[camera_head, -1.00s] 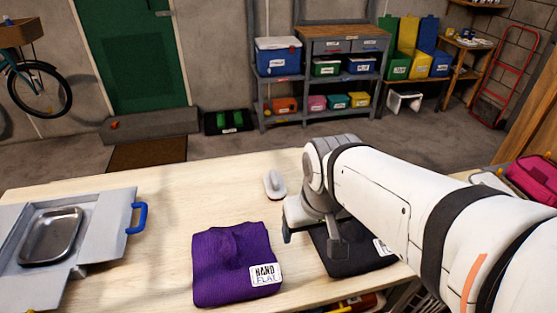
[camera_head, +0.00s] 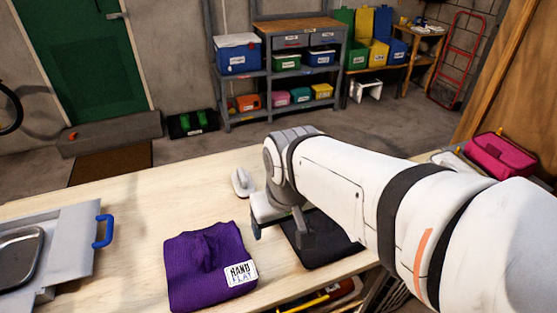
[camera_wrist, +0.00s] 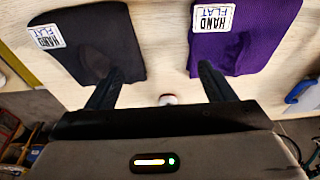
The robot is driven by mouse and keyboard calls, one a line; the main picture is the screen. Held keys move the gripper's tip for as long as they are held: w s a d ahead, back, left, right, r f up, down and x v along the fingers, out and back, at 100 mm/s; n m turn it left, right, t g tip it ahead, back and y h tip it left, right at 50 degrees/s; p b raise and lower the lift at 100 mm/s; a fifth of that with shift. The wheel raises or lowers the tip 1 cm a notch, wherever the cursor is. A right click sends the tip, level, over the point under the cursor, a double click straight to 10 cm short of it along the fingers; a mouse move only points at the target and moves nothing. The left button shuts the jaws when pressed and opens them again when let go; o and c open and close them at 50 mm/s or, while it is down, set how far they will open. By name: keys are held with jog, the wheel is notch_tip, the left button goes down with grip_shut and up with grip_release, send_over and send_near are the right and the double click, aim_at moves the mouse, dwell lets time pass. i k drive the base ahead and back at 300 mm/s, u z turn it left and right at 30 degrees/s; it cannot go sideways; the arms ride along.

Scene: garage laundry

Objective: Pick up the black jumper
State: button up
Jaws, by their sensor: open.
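The black jumper (camera_head: 322,243) lies folded flat on the pale wooden table, partly hidden behind my arm in the head view. In the wrist view the black jumper (camera_wrist: 88,45) is at the upper left with a white label. A folded purple jumper (camera_head: 207,270) with a "HAND FLAT" label lies to its left; it also shows in the wrist view (camera_wrist: 245,45). My gripper (camera_head: 278,228) is at the left edge of the black jumper. In the wrist view my gripper's fingers (camera_wrist: 158,85) are spread apart with nothing between them, the left one close to the black jumper.
A white-handled brush (camera_head: 242,182) stands behind the purple jumper. A grey unit with a metal tray (camera_head: 20,256) and blue handle is at the left. A pink bag (camera_head: 497,155) is at the right. Bare table (camera_head: 150,210) lies behind and left of the jumpers.

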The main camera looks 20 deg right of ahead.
aim_at(334, 243)
jog(key=u, duration=0.05)
jog(key=k, duration=0.55)
jog(key=z, duration=2.25)
jog(key=k, duration=1.4)
jog(key=u, duration=0.95)
jog(key=i, duration=1)
jog(key=u, duration=0.05)
